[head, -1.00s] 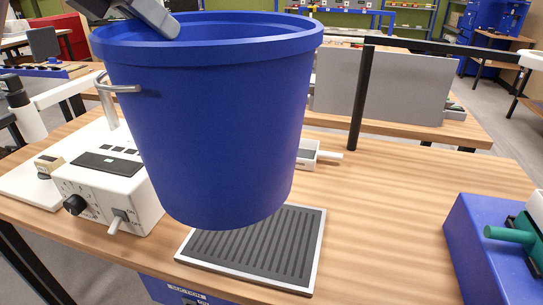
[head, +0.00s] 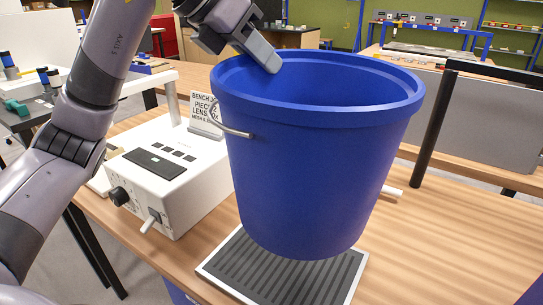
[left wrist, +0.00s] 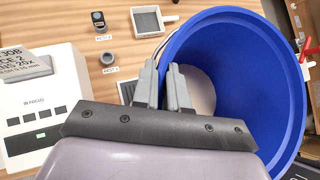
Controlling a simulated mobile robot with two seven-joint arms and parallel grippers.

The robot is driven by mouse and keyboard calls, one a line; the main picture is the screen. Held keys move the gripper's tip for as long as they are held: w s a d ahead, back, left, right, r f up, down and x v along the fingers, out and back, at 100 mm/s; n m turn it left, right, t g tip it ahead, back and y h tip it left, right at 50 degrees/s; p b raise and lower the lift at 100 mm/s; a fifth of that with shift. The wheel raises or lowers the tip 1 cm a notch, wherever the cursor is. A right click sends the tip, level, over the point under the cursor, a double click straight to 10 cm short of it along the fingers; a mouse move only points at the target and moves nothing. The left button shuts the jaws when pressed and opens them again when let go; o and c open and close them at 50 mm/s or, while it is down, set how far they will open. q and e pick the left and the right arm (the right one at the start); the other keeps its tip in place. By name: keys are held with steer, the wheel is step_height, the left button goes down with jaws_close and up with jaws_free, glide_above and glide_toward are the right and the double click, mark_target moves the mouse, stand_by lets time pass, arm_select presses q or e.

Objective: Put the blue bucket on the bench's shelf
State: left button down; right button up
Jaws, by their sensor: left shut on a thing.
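The blue bucket (head: 310,170) is upright above the wooden bench top (head: 450,240) in the head view. It hides part of the slatted black plate (head: 235,262) below it; I cannot tell a clear gap there. My left gripper (head: 268,60) is at the bucket's far left rim, shut on it. The metal handle hangs at the bucket's left side. I cannot make out the bench's shelf. My right gripper is out of view.
A white control box (head: 168,170) with a knob and switch stands left of the bucket, with a lettered sign (head: 205,112) behind it. A black post (head: 432,125) and grey panel (head: 490,125) stand at the back right.

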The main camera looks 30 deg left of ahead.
arm_select(q)
step_height(320, 180, down, 15)
steer(key=b, duration=0.1)
steer(key=shift+f, duration=0.2)
stand_by(0.3)
steer(key=c, duration=1.3)
jaws_free()
steer(key=shift+f, duration=0.1)
steer(key=shift+c, duration=0.2)
steer(key=shift+o, duration=0.9)
steer(key=v, duration=1.2)
steer(key=shift+b, duration=0.35)
